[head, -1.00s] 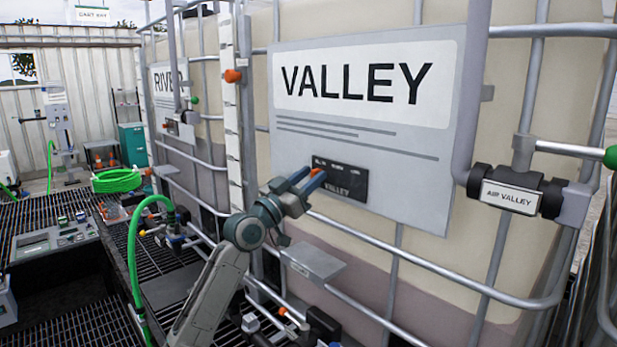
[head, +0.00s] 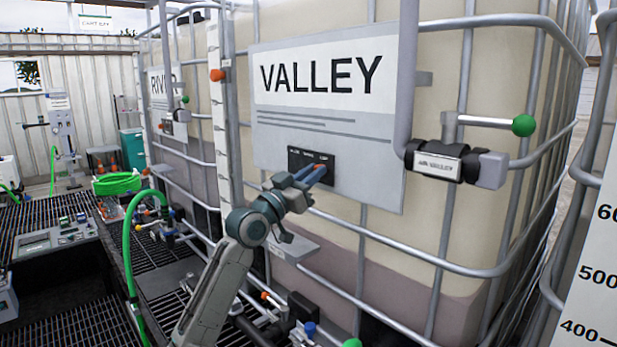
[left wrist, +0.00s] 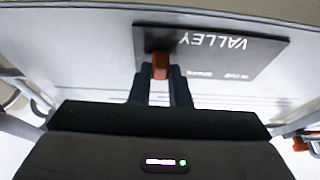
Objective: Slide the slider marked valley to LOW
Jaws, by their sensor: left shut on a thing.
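The valley slider is an orange knob (head: 320,166) on a small black panel (head: 297,160) fixed to the grey VALLEY sign (head: 270,135) on the large tank. My left gripper (head: 318,172) reaches up to the panel from below, its blue fingers shut on the knob. In the left wrist view the panel (left wrist: 240,58) appears upside down, and the knob (left wrist: 160,65) sits between the fingertips near the panel's left end. That is the right-hand part of the panel in the head view. The end label beside the knob is too small or hidden to read surely. My right gripper is not in view.
Metal cage bars (head: 400,240) run across the tank below the sign. An AIR VALLEY valve (head: 437,165) with a green-ended handle stands to the right. A small grey ledge (head: 293,248) juts out below the panel. A green hose (head: 130,240) hangs at left.

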